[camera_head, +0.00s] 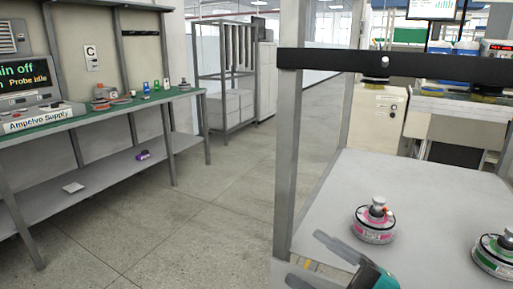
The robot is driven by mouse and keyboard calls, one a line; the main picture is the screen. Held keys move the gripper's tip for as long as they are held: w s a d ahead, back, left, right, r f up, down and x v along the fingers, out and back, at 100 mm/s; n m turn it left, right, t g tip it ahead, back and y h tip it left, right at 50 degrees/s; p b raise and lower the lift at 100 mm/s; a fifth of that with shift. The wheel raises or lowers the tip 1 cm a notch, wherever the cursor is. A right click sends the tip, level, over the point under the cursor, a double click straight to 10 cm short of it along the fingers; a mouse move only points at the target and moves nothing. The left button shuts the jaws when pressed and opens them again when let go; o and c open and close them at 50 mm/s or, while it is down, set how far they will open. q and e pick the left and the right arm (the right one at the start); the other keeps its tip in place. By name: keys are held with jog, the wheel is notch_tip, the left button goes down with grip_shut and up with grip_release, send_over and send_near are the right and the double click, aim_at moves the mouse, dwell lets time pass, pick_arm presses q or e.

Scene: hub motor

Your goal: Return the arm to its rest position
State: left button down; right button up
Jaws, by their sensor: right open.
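My right gripper (306,258) shows at the bottom edge of the head view, with a dark teal body and grey fingers spread apart. It is open and empty. Most of my right arm is cut off by the frame's lower edge. A hub motor with a pink ring (373,224) stands on the grey table (420,190), to the right of and behind the gripper, apart from it. A hub motor with a green ring (492,258) stands farther right, partly cut off by the edge. My left gripper is not in view.
A grey post (288,150) and a black crossbar (390,64) frame the table near the gripper. A green-topped bench (140,104) with a display and small parts stands at the left. The floor (200,220) between is clear. Racks and equipment stand behind.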

jog(key=d+f+m+t+h, duration=0.2)
jog(key=d+f+m+h, duration=0.1)
jog(key=f+m+h, duration=0.4)
jog(key=d+f+m+t+h, duration=0.2)
jog(key=d+f+m+h, duration=0.1)
jog(key=f+m+h, duration=0.45)
jog(key=s+f+m+g+p, duration=0.1)
jog(key=s+f+m+g, duration=0.45)
jog(key=s+f, duration=0.45)
pick_arm(q)
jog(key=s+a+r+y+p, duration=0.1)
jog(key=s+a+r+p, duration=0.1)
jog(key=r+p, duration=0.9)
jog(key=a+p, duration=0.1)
jog(key=p, duration=0.2)
jog(key=shift+p, duration=0.35)
pick_arm(e)
notch_tip(320, 180, up, 10)
jog(key=d+h, duration=0.1)
jog(key=d, duration=0.1)
jog(key=shift+w, duration=0.35)
jog(key=shift+d, duration=0.1)
